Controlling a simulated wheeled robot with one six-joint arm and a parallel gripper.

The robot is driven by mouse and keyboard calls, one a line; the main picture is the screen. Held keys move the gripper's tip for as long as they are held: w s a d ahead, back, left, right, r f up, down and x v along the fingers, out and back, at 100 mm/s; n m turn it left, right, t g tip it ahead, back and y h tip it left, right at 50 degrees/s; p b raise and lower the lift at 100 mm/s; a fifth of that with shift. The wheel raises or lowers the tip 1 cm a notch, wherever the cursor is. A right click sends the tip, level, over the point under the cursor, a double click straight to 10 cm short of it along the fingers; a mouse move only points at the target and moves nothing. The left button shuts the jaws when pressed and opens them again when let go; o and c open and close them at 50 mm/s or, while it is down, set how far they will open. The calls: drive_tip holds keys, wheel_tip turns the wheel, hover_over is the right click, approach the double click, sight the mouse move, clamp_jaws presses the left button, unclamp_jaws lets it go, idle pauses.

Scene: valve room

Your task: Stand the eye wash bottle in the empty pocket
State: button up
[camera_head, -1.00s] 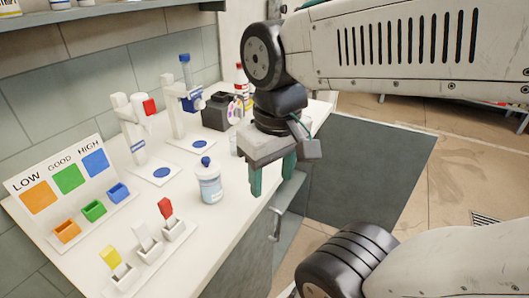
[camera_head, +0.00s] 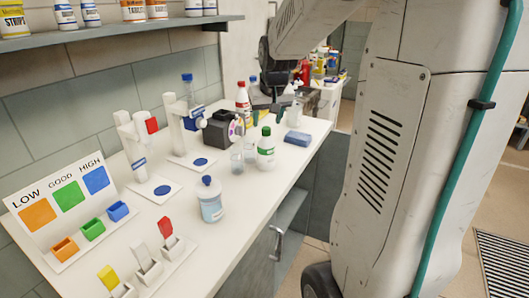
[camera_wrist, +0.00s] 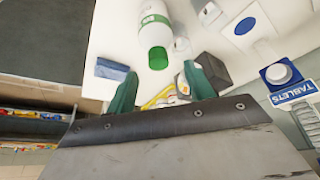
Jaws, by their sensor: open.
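A white bottle with a green cap and green label (camera_head: 265,148) stands upright on the counter. It looks like the eye wash bottle, but I cannot read its label. The wrist view shows its green cap (camera_wrist: 158,58) just beyond and between my fingertips, with its white body running up to the top edge. My gripper (camera_wrist: 160,82) is open and empty, its two green fingers apart. In the head view my gripper (camera_head: 268,113) hangs above and behind the bottle, partly hidden by my arm. I cannot make out an empty pocket for certain.
A blue-capped bottle (camera_head: 211,200) stands nearer on the counter (camera_head: 205,260). A black box (camera_head: 221,132), a clear cup (camera_head: 237,162) and a blue sponge (camera_head: 298,138) are close to the green-capped bottle. Test stands, coloured bins and a shelf (camera_head: 120,30) line the wall.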

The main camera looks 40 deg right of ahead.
sight(267, 128)
drive_tip(key=x, duration=0.5)
drive_tip(key=shift+d+f, duration=0.1)
drive_tip(key=shift+d, duration=0.1)
clamp_jaws()
